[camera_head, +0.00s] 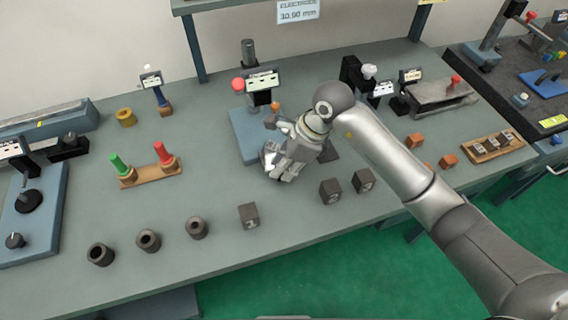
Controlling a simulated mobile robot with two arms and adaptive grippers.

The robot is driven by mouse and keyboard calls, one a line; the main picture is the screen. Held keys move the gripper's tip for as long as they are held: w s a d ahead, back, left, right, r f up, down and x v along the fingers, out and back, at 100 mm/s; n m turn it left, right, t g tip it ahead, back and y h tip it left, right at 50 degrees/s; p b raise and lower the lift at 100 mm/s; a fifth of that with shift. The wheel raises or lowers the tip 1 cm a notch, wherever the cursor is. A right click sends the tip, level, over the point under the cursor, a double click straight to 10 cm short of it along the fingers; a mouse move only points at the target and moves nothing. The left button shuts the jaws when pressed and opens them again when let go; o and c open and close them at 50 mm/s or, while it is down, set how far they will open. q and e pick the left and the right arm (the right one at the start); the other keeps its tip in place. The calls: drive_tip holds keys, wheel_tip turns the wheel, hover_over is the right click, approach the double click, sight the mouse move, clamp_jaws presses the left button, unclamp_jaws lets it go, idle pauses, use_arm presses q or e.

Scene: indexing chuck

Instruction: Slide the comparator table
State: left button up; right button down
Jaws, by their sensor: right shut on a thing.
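The comparator stands at the middle of the bench, with a blue base (242,136), a dark column, a small display (262,81) and a red knob (238,84). My right gripper (272,162) reaches in from the right and points down at the right front of this base. It is shut on a part there that appears to be the comparator table. The gripper and wrist hide most of that part and the right side of the base. A dark flat piece (328,151) shows just right of the wrist. My left gripper is not in view.
Numbered dark blocks (249,216) (330,191) and several dark rings (148,241) line the front of the bench. A wooden stand with green and red handled gauges (148,175) is left of the comparator. Copper-coloured blocks (414,141) lie right, near my arm.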

sight(278, 148)
drive_tip(key=shift+w+a+f+b, duration=0.1)
drive_tip(key=shift+w+b, duration=0.25)
drive_tip(key=w+b, duration=0.1)
drive_tip(key=w+a+b, duration=0.1)
drive_tip(key=w, duration=0.1)
drive_tip(key=shift+w+a+b, duration=0.15)
drive_tip(key=shift+w+b, duration=0.25)
drive_tip(key=shift+w, duration=0.05)
drive_tip(key=c, duration=1.6)
unclamp_jaws()
drive_tip(key=shift+o, duration=0.2)
